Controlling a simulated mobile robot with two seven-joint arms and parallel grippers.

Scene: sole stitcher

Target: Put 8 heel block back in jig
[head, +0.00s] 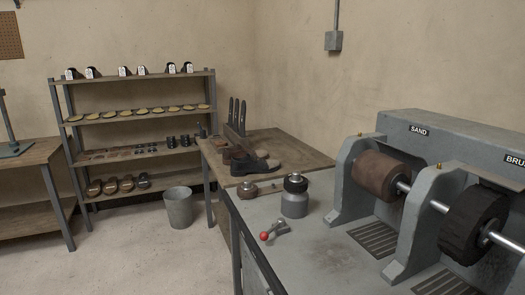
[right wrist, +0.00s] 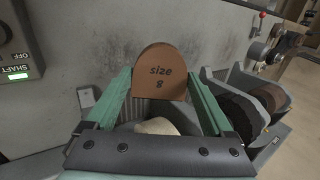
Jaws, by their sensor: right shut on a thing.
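The heel block (right wrist: 158,66) is a brown, round-topped piece marked "size 8". In the right wrist view it stands between the two green fingers of my right gripper (right wrist: 159,82), which is shut on it. Neither gripper shows in the head view, and my left gripper is in no view. I cannot make out the jig in either view.
A grey machine with a sanding drum (head: 378,178) and black brush (head: 474,222) stands on the right. On its bench are a small pot (head: 295,198) and a red-knobbed lever (head: 273,232). A bench behind holds a dark shoe (head: 256,165). Shelves (head: 140,116) and a bin (head: 178,209) stand left.

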